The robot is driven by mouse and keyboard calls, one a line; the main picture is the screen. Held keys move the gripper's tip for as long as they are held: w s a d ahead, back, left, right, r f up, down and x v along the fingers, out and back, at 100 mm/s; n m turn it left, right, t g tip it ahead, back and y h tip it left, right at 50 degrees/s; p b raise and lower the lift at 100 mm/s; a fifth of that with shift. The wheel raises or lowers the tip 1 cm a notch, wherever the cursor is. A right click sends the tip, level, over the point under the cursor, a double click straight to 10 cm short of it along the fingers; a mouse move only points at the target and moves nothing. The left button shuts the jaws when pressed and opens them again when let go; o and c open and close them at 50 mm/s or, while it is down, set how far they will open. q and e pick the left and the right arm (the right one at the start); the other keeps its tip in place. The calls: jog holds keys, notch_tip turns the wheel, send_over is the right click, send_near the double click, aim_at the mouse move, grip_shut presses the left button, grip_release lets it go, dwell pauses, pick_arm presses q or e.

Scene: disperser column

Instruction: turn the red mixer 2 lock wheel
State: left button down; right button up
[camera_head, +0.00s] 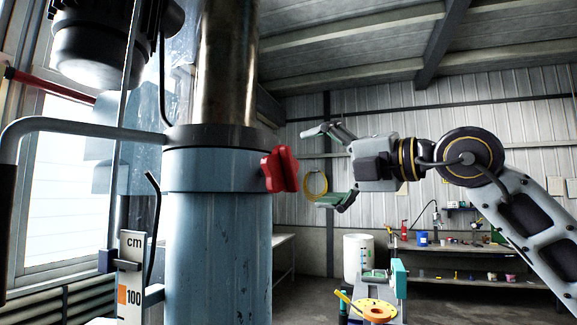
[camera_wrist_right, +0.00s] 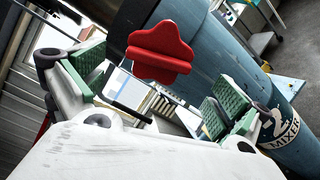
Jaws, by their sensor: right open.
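The red lock wheel (camera_head: 280,170) is a lobed knob on the right side of the blue column's collar (camera_head: 212,168). In the right wrist view the red wheel (camera_wrist_right: 160,52) shows ahead of the fingers, with the blue column (camera_wrist_right: 205,50) behind it, marked "MIXER" and a partly hidden number. My right gripper (camera_head: 328,166) is open and empty, to the right of the wheel and apart from it, its fingers pointing left. In the right wrist view its green finger pads (camera_wrist_right: 158,85) stand wide apart below the wheel. My left gripper is not in view.
A grey bent handle (camera_head: 80,125) and a "cm" scale (camera_head: 131,280) stand left of the column. A white barrel (camera_head: 358,255) and a shelf with small items (camera_head: 460,250) are farther back. The space between gripper and wheel looks clear.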

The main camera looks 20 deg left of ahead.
aim_at(294, 169)
jog(key=p+x, duration=0.1)
jog(key=x, duration=0.5)
jog(key=shift+a+p, duration=0.1)
jog(key=shift+p, duration=0.3)
jog(key=shift+w+a, duration=0.2)
jog(key=shift+a, duration=0.25)
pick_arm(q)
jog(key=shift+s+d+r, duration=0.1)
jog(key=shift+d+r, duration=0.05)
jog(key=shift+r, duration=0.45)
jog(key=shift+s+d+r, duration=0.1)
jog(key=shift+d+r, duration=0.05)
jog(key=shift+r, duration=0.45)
pick_arm(e)
jog(key=c, duration=0.7)
